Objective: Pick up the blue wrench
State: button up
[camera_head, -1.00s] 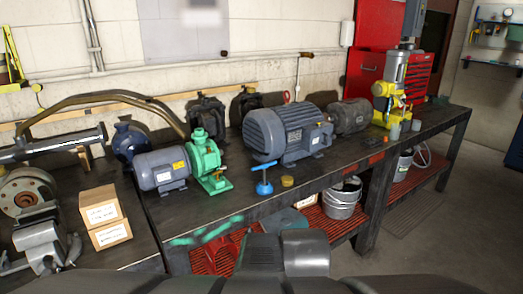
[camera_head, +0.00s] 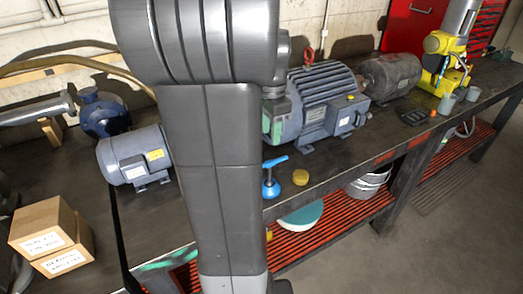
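A blue T-handled tool (camera_head: 270,186), the only thing I see that could be the blue wrench, stands upright near the front edge of the dark workbench (camera_head: 330,184). Its handle bar lies level across the top. My arm's grey links rise through the middle of the picture, just left of the tool, and hide part of the bench behind them. I cannot make out my gripper's fingers. Nothing touching the tool can be seen.
A large blue-grey motor (camera_head: 322,106) stands behind the tool, and a small yellow cap (camera_head: 300,177) sits to its right. A smaller motor (camera_head: 135,157) and cardboard boxes (camera_head: 48,236) are at left. The right stretch of bench holds a yellow machine (camera_head: 440,62) and cups.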

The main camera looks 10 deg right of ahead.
jog(key=f, duration=0.9)
jog(key=f+p, duration=0.1)
jog(key=f, duration=0.3)
jog(key=shift+s+f, duration=0.15)
jog(key=shift+s, duration=0.15)
jog(key=shift+c, duration=0.2)
grip_shut()
